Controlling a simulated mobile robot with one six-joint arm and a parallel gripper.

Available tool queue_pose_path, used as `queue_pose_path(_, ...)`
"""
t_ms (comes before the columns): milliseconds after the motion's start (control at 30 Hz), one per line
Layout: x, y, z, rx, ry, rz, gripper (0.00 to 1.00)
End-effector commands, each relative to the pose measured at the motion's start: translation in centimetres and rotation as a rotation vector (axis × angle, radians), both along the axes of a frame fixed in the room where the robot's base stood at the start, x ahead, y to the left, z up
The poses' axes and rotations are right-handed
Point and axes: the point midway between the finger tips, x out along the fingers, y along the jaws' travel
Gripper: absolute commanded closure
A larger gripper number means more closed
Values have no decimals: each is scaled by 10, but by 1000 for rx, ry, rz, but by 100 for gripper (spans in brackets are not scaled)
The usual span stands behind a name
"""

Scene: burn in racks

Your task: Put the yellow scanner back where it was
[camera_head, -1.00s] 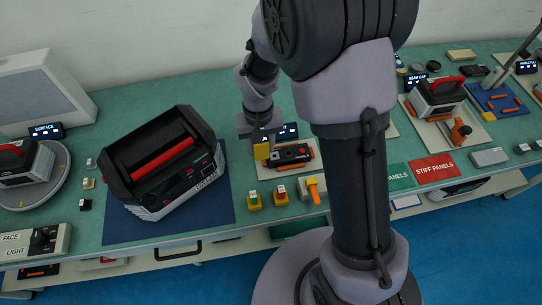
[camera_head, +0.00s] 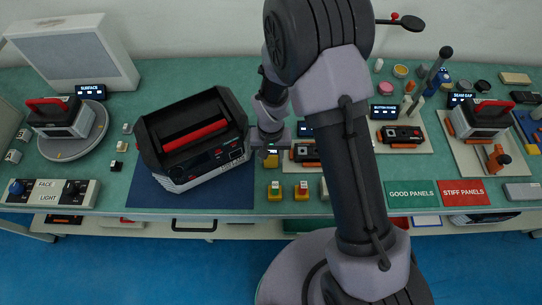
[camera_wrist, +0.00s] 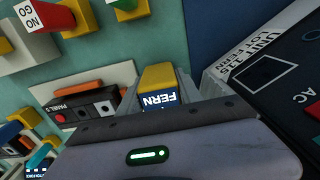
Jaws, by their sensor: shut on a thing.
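The yellow scanner (camera_wrist: 158,76) sits between my gripper's fingers in the wrist view, its small screen reading FERN. My gripper (camera_wrist: 168,88) is shut on it. In the head view my gripper (camera_head: 268,151) hangs at the right side of the big black-and-white unit (camera_head: 205,178), and a bit of the yellow scanner (camera_head: 265,157) shows under it. The unit stands on a dark blue mat (camera_head: 150,195). I cannot tell whether the scanner touches the bench.
A panel fixture (camera_head: 304,154) is close right of my gripper, partly hidden by my arm. Two yellow blocks, one green-topped (camera_head: 274,191) and one red-topped (camera_head: 302,191), stand in front. Green bench (camera_head: 225,75) is clear behind the unit.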

Motion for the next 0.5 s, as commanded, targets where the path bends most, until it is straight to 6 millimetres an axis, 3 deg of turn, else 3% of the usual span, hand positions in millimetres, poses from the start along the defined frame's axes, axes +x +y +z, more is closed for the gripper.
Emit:
queue_pose_path(167,0,0,-4,0,0,0,100)
queue_pose_path(200,0,0,-3,0,1,0,52)
queue_pose_path(267,0,0,-3,0,1,0,41)
queue_pose_path(300,0,0,-3,0,1,0,37)
queue_pose_path(500,0,0,-3,0,1,0,37)
